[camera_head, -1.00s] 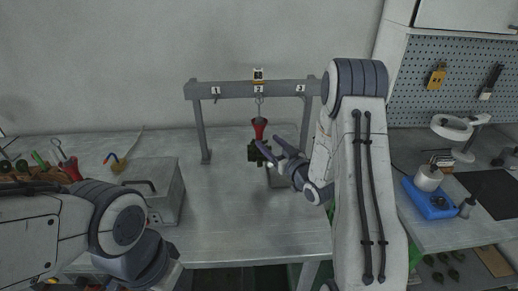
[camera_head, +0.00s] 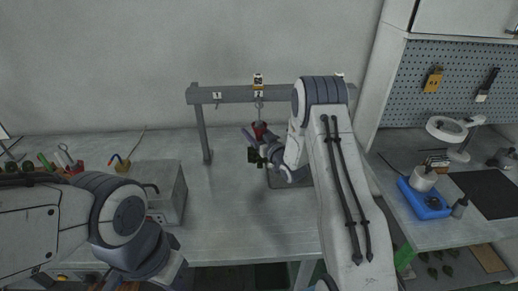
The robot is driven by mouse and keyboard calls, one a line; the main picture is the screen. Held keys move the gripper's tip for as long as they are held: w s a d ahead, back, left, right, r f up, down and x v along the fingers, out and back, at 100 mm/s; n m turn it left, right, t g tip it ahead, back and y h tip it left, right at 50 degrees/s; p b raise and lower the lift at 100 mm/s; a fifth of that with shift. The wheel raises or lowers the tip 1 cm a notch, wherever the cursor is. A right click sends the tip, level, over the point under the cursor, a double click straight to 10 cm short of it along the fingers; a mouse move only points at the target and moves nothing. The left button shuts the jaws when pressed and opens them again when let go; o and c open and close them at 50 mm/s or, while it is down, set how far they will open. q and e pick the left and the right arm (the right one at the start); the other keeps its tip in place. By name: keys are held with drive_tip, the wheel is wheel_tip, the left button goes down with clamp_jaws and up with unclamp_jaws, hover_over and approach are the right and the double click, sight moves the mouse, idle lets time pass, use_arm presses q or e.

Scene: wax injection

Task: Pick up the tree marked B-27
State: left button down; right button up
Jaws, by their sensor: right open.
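A wax tree with a red top (camera_head: 259,130) and dark green pieces below (camera_head: 253,155) hangs from the middle hook of a grey rack (camera_head: 230,95). A small tag (camera_head: 258,80) sits on the rack above it; its writing is too small to read. My right gripper (camera_head: 254,143) is open at the tree, its fingers by the red part and overlapping it in the view. I cannot tell whether they touch it. The gripper and arm hide part of the tree. My left arm is at the lower left; its gripper fingers are not visible.
A grey metal box (camera_head: 163,185) stands on the table (camera_head: 230,225) at left, with several hand tools (camera_head: 65,158) beside it. At right, a bench carries a blue tray (camera_head: 424,200) and a magnifier lamp (camera_head: 447,129). The table front between the arms is clear.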

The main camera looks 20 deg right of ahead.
clamp_jaws()
idle(1.4)
